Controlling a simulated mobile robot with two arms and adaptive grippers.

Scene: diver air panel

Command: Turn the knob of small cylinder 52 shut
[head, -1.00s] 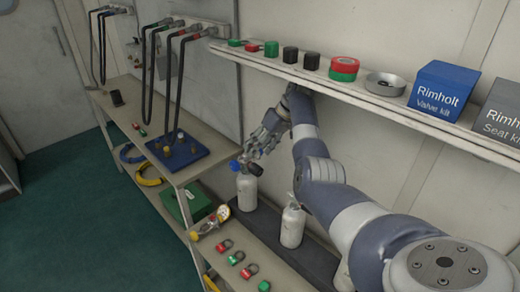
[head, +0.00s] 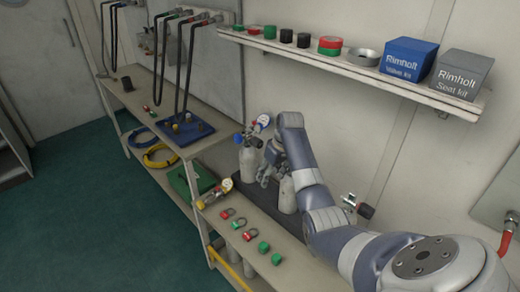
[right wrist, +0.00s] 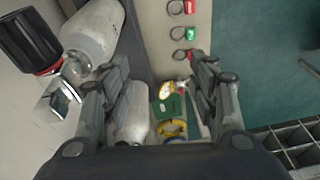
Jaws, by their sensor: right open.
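Small white cylinders stand on the dark strip along the wall; I can read no number 52 on any. The left cylinder (head: 250,160) has a blue knob (head: 238,138) and a gauge (head: 262,122). The middle cylinder (head: 287,194) is partly behind my right arm. A valve with a black knob (head: 366,211) shows right of the arm. My right gripper (head: 270,162) is open, pointing down between the left and middle cylinders. In the right wrist view, its fingers (right wrist: 160,66) are apart, with a white cylinder (right wrist: 133,120) partly behind the left finger. A black knob with a red ring (right wrist: 30,42) is farther left. My left gripper is not in view.
A shelf (head: 345,66) with caps, a dish and two boxes runs above the arm. Red and green padlocks (head: 238,223) lie on the bench front. A blue board (head: 181,133) and hanging hoses are at the left.

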